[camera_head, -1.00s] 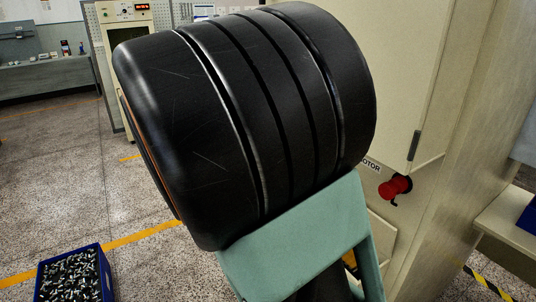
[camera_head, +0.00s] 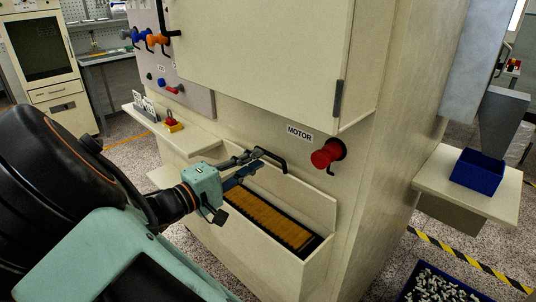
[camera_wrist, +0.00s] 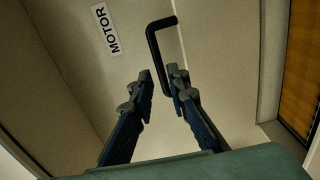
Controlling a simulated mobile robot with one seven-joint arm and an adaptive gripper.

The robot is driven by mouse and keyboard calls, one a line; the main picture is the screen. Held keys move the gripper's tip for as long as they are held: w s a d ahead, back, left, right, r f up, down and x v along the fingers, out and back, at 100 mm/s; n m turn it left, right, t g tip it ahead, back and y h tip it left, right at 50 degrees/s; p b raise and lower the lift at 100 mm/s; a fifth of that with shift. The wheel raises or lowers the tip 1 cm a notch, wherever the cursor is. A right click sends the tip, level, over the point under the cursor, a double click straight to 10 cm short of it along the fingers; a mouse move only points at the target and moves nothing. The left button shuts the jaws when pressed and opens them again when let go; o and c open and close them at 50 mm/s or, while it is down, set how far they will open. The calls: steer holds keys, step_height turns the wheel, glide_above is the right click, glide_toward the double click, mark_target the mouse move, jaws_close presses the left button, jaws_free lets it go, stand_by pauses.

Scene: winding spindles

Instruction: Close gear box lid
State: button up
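The gear box (camera_head: 262,262) is an open beige bin low on the machine, with an orange-brown slatted insert inside. What looks like its lid (camera_head: 305,193) is a beige panel standing up behind the opening. A black bent handle (camera_head: 271,155) is at the lid's upper left; it also shows in the wrist view (camera_wrist: 152,52). My gripper (camera_head: 248,166) is in front of the handle. In the wrist view my gripper (camera_wrist: 160,82) has its fingers apart, with the handle's lower end near the gap between the tips. I cannot tell whether they touch it.
A cabinet door (camera_head: 262,58) is above. A shelf with a blue bin (camera_head: 477,172) stands at right. A small ledge (camera_head: 185,137) is at left.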

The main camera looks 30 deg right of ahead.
mark_target(268, 153)
steer(key=x, duration=0.5)
steer(key=shift+d, duration=0.15)
jaws_close()
